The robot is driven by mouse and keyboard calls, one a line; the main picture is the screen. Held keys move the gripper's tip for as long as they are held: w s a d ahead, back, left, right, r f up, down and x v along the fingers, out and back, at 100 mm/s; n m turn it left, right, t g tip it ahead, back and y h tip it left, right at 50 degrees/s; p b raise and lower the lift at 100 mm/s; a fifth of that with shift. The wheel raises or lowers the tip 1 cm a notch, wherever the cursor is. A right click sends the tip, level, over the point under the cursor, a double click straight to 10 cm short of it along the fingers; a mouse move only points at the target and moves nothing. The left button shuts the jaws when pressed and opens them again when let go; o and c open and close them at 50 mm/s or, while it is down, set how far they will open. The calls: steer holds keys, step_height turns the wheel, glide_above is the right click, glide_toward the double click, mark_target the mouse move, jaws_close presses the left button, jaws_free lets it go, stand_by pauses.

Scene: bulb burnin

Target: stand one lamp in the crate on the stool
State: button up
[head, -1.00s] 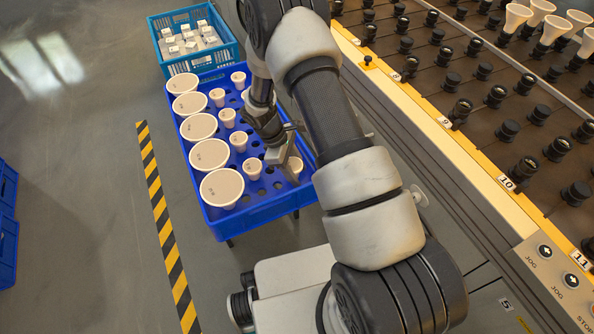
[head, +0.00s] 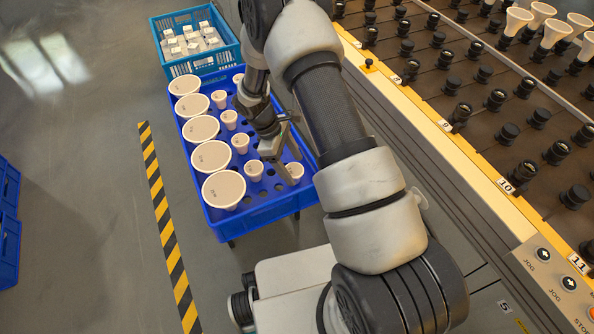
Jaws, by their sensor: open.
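The blue crate (head: 262,214) stands raised off the floor, with a short leg showing under its near edge; most of the stool is hidden. Its floor has a grid of holes. Large cream lamps (head: 223,188) stand in a row along its left side, with a row of smaller lamps (head: 240,142) beside them. One small lamp (head: 294,170) stands apart near the front right corner.
A teal crate (head: 222,62) with white boxed items stands behind the blue crate. A rack of dark sockets (head: 480,110) with several lamps (head: 553,36) runs along the right. Striped tape (head: 163,220) marks the floor at left. More blue crates (head: 8,215) stand at the left edge.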

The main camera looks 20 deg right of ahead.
steer(key=p+v, duration=0.2)
steer(key=v, duration=1)
steer(key=shift+r, duration=0.2)
